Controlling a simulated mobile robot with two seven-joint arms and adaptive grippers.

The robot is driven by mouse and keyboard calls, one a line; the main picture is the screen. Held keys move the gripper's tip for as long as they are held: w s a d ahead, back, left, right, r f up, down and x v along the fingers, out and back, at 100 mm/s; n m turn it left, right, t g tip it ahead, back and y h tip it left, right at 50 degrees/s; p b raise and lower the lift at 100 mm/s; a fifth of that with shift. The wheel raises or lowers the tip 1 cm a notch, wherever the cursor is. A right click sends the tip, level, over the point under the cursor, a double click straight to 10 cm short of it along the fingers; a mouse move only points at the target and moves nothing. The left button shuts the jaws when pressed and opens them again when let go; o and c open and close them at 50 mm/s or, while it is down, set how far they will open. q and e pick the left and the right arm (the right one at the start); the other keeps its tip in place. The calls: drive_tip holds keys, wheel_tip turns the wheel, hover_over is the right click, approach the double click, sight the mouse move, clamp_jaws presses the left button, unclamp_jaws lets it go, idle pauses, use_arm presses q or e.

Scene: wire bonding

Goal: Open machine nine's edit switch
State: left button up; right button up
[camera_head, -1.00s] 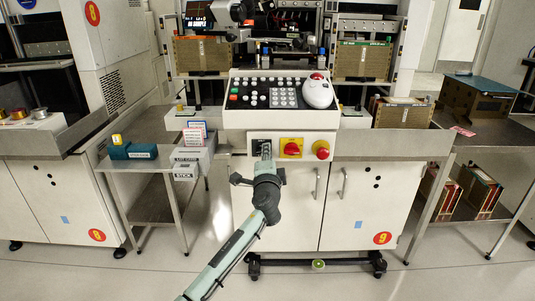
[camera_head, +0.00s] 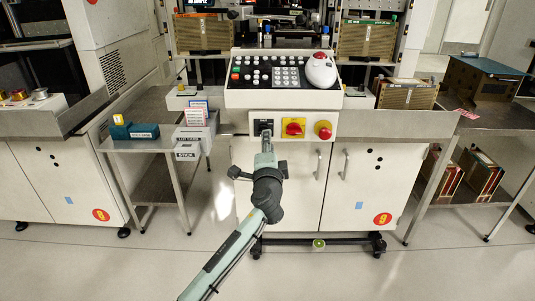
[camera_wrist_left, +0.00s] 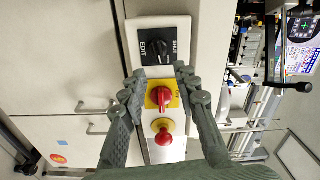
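Machine nine, a white cabinet (camera_head: 283,185) with a red round 9 sticker (camera_head: 383,219), stands in the middle of the head view. The switch with a black plate and white lettering (camera_wrist_left: 166,33) is at the top of its panel in the left wrist view. It also shows in the head view (camera_head: 263,122), partly covered by my gripper. The switch has a small black knob; I cannot tell its setting for sure. My left gripper (camera_head: 265,136) is in front of the plate. In the left wrist view its fingers (camera_wrist_left: 156,75) are apart and empty, with the plate beyond their tips.
A red knob on a yellow plate (camera_head: 293,127) and a red button (camera_head: 323,130) sit beside the switch. The keypad console (camera_head: 282,99) overhangs above. Side tables with a card box (camera_head: 195,133) and cartons (camera_head: 407,93) stand left and right. The floor in front is clear.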

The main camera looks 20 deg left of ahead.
use_arm(q)
drive_tip(key=v, duration=0.6)
drive_tip(key=shift+s, duration=0.2)
